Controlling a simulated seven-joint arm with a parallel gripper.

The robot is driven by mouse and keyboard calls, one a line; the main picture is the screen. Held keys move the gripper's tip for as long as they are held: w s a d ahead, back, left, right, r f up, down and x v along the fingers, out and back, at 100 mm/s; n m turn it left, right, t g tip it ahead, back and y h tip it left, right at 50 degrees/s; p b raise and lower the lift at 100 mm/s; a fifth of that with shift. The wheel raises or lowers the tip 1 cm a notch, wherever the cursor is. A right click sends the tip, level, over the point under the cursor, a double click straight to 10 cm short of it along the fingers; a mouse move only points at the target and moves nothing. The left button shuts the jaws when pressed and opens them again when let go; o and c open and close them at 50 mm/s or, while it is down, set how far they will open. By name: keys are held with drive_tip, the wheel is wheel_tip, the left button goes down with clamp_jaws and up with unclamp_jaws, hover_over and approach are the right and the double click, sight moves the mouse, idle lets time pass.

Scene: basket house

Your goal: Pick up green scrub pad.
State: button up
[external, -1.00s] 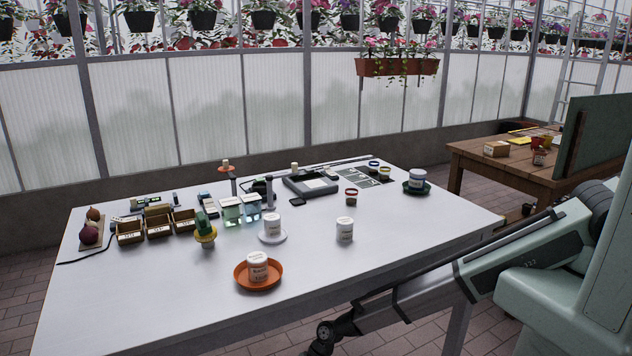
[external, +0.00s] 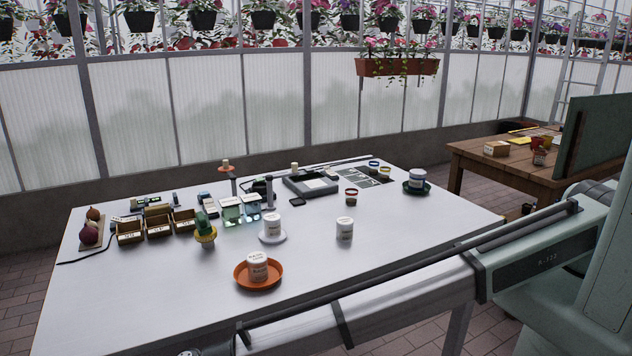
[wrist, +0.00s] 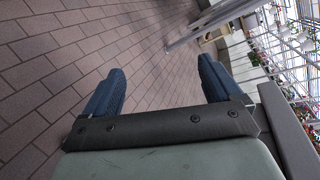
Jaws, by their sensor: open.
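A green piece (external: 203,222), which may be the green scrub pad, stands tilted in a small yellow pot (external: 206,236) on the left half of the white table; it is too small to be certain. My gripper (wrist: 162,65) is open and empty in the wrist view, its two blue fingers wide apart over the brick floor. In the external view my arm reaches along the table's front edge to the bottom left, and its end is cut off by the frame. The gripper is well away from the green piece. The wrist view does not show the green piece.
Small wooden boxes (external: 158,226) stand left of the yellow pot and glassy blocks (external: 231,211) right of it. A white jar (external: 272,226) on a pale saucer and another jar on an orange saucer (external: 241,279) stand nearer the front. The table's front left (external: 130,300) is clear.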

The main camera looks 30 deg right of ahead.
drive_tip(key=s+a+r+n+g, duration=0.1)
drive_tip(key=a+r+n, duration=0.15)
drive_tip(key=r, duration=0.55)
drive_tip(key=s+a+r+n+g, duration=0.1)
drive_tip(key=r+n+g, duration=0.15)
drive_tip(key=r, duration=0.45)
wheel_tip(320, 180, up, 19)
drive_tip(key=n+t+h, duration=0.9)
drive_tip(key=n+h, duration=0.6)
hover_over(202, 215)
drive_tip(key=s, duration=0.2)
drive_tip(key=f, duration=0.2)
drive_tip(key=w+f, duration=0.1)
drive_tip(key=f, duration=0.5)
drive_tip(key=shift+w+d, duration=0.15)
drive_tip(key=shift+w, duration=0.2)
drive_tip(key=shift+w+a+f, duration=0.1)
drive_tip(key=shift+w+f, duration=0.05)
drive_tip(key=shift+f, duration=1.15)
drive_tip(key=shift+w+a+f, duration=0.1)
drive_tip(key=shift+f, duration=1.2)
drive_tip(key=shift+c, duration=0.2)
